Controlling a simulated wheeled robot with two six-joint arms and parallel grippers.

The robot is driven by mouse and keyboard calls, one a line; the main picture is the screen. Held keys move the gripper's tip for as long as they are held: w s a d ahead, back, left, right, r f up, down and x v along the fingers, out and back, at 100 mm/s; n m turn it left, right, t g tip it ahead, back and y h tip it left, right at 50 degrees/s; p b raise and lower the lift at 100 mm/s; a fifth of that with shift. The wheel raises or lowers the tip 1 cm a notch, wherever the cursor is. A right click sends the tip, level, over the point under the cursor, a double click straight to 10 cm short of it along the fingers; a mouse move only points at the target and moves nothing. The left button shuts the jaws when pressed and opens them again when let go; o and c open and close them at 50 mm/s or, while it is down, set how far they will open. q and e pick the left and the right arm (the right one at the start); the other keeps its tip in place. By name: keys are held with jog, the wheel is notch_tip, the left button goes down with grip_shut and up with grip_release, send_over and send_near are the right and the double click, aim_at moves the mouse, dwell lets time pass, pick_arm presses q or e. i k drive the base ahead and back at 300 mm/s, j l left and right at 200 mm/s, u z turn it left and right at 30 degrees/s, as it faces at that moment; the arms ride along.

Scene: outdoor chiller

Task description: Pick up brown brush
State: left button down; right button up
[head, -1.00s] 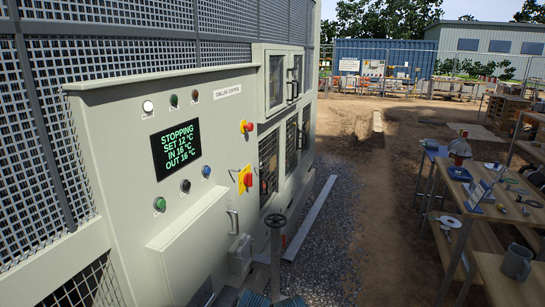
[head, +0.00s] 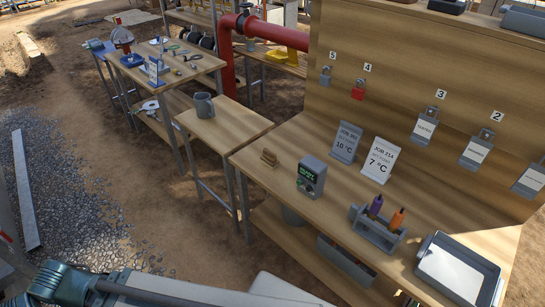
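Neither gripper shows in the head view; only parts of my own arm are at the bottom edge.
A grey device with a screen (head: 311,177), two job signs (head: 382,160), a holder with screwdrivers (head: 378,228) and a tray (head: 458,272) stand on the bench. A smaller table with a grey mug (head: 204,106) adjoins its left.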

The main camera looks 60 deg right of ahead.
aim_at(268, 158)
jog(key=k+z, duration=0.15)
jog(key=z, duration=1.9)
jog(key=u, duration=1.45)
jog(key=z, duration=1.45)
jog(key=i+j+u, duration=0.1)
jog(key=i, duration=0.5)
jog(key=i+j+u, duration=0.1)
jog(key=i, duration=0.5)
jog(key=j, duration=0.1)
